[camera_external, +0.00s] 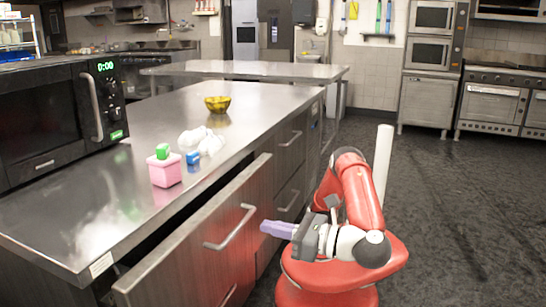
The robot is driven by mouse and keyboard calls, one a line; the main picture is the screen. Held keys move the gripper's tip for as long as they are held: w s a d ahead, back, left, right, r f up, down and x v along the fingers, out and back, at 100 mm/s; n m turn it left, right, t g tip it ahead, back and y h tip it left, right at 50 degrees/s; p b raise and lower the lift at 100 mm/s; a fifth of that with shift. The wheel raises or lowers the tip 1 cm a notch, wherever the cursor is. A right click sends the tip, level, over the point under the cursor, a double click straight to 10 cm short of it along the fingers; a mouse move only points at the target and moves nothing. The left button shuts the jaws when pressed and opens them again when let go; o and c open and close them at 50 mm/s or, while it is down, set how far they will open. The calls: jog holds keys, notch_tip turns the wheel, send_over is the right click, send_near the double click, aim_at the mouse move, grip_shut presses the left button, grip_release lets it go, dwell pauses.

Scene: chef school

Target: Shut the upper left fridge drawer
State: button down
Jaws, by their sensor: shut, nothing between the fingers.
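The upper left drawer (195,250) is in the long steel counter, nearest the camera, and is pulled out. Its front has a grey wood-like look and carries a silver bar handle (232,229). My gripper (265,227) has pale purple fingers, which are shut and empty. It points left, to the right of the drawer front near the handle's upper right end. A small gap seems to lie between the fingertips and the drawer front; I cannot tell the exact distance. The inside of the drawer is mostly hidden by its front.
On the counter top (120,215) are a black microwave (45,115), a pink box (164,170), a small blue item (193,158), white lumps (203,140) and a yellow bowl (217,104). More closed drawers (290,140) are farther along. The dark floor (460,220) on the right is clear.

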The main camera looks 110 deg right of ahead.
send_near(209, 259)
jog(key=x, duration=0.7)
jog(key=shift+b, duration=0.35)
jog(key=shift+s, duration=0.1)
